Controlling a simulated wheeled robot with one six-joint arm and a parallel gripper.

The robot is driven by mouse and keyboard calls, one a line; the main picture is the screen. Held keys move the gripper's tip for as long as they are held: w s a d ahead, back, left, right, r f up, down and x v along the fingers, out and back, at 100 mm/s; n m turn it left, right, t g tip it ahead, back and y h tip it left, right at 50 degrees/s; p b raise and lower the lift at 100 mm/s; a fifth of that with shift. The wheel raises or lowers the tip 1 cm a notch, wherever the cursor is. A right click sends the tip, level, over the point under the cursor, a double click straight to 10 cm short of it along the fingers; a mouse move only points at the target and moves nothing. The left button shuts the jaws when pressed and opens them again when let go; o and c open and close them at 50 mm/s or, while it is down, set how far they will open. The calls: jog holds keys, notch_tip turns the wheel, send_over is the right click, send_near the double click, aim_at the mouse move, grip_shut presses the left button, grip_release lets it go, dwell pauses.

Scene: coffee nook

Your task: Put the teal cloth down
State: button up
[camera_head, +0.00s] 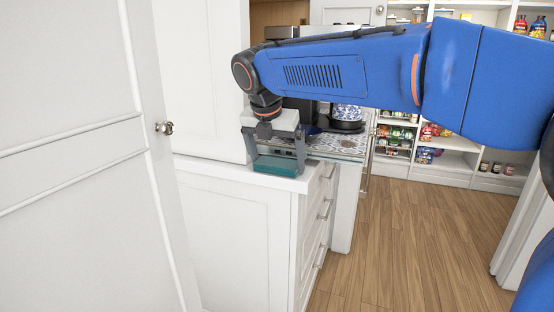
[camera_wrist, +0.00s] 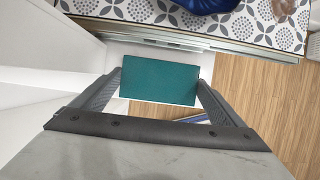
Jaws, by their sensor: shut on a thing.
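The teal cloth (camera_head: 275,166) is a flat, folded block between the fingers of my gripper (camera_head: 278,165). In the wrist view the cloth (camera_wrist: 158,80) shows as a teal rectangle, with a finger of my gripper (camera_wrist: 158,90) at each short end. The gripper is shut on it. The cloth is at the end of the white counter (camera_head: 235,172), close to its front corner. I cannot tell whether its underside touches the counter top.
A white door with a knob (camera_head: 164,128) stands at the left. Drawers (camera_head: 318,225) drop below the counter edge. Open wood floor (camera_head: 420,240) lies to the right, before stocked shelves (camera_head: 455,145).

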jog(key=shift+f, duration=0.2)
jog(key=o, duration=0.7)
jog(key=shift+f, duration=0.1)
